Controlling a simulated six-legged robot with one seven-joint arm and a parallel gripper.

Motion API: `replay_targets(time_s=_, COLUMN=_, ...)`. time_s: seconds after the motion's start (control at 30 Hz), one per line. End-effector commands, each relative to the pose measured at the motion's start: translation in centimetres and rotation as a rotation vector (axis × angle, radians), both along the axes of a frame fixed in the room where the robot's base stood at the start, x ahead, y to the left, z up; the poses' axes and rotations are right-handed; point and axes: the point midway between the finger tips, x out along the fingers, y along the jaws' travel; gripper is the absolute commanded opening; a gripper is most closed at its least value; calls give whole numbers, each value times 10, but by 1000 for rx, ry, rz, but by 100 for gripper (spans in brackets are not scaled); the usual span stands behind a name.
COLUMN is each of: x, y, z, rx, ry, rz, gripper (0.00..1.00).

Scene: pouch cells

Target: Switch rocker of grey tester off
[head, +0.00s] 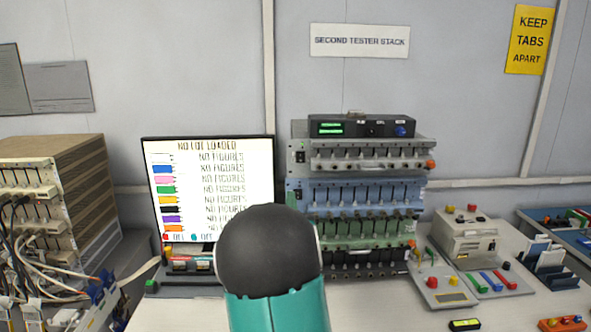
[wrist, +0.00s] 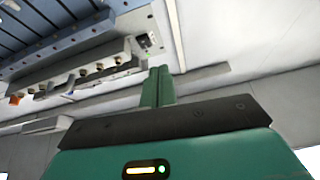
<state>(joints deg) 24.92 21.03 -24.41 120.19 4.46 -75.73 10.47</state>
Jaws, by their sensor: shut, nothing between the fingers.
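The grey tester (head: 365,156) is the upper tester in the stack, under a black unit. Its rocker (head: 300,156) is a small dark switch at the tester's left end, with a small green spot above it. In the wrist view the scene looks upside down; the grey tester (wrist: 85,82) runs along the upper left, and its rocker (wrist: 147,42) shows at the right end. My gripper (wrist: 158,72) is shut and empty, its green fingertips close to that end, just below the rocker in the picture. Contact cannot be told. The rocker's position is too small to read.
Blue (head: 350,190), green (head: 365,232) and black testers sit below the grey one. The black unit (head: 362,126) lies on top. A monitor (head: 208,185) stands left of the stack. A beige device (head: 466,237) is at the right. My arm hides the stack's lower left.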

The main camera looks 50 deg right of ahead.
Motion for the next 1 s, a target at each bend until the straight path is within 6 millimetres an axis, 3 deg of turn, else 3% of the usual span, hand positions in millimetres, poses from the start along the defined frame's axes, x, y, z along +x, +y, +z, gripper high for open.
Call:
replay_targets(time_s=0.03, x=-9, y=-11, z=-4, rx=-51, ry=-18, rz=-20, gripper=0)
replay_targets(time_s=0.2, x=-27, y=-22, z=-5, rx=-164, ry=-66, rz=-43, gripper=0)
replay_targets(time_s=0.53, x=-29, y=-22, z=-4, rx=-180, ry=-75, rz=-43, gripper=0)
replay_targets(time_s=0.77, x=-21, y=-30, z=5, rx=-181, ry=-76, rz=-42, gripper=0)
replay_targets(time_s=1.0, x=2, y=-57, z=32, rx=-181, ry=-75, rz=-42, gripper=0)
